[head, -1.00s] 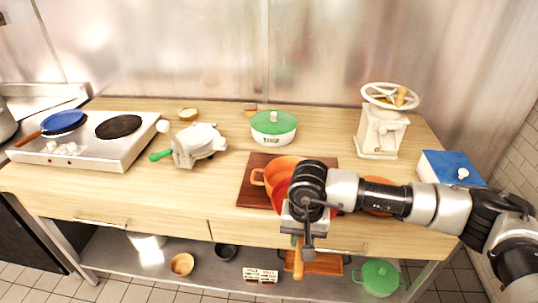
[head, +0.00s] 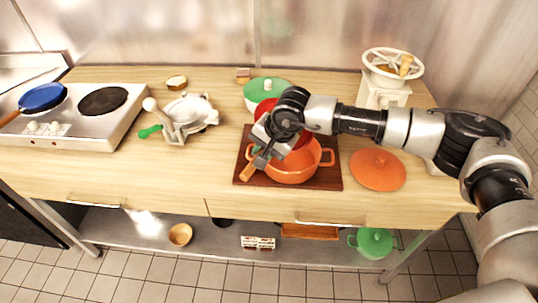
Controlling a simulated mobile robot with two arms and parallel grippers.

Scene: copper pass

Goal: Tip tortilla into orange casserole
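The orange casserole (head: 297,173) stands uncovered on a dark wooden board (head: 329,183). My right gripper (head: 261,157) is above its left side, shut on the wooden handle (head: 249,172) of a red pan (head: 265,107). The pan is tilted above the casserole, its red edge showing on both sides of my wrist. My arm hides most of the pan and part of the casserole's opening. I cannot make out the tortilla. The orange lid (head: 378,169) lies on the counter right of the board. My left gripper is not in view.
A green-lidded white pot (head: 256,93) stands behind the casserole, close to the pan. A press with a green handle (head: 185,118) is to the left. A hob (head: 70,118) with a blue pan (head: 41,97) is far left. A white wheeled mill (head: 384,94) stands back right.

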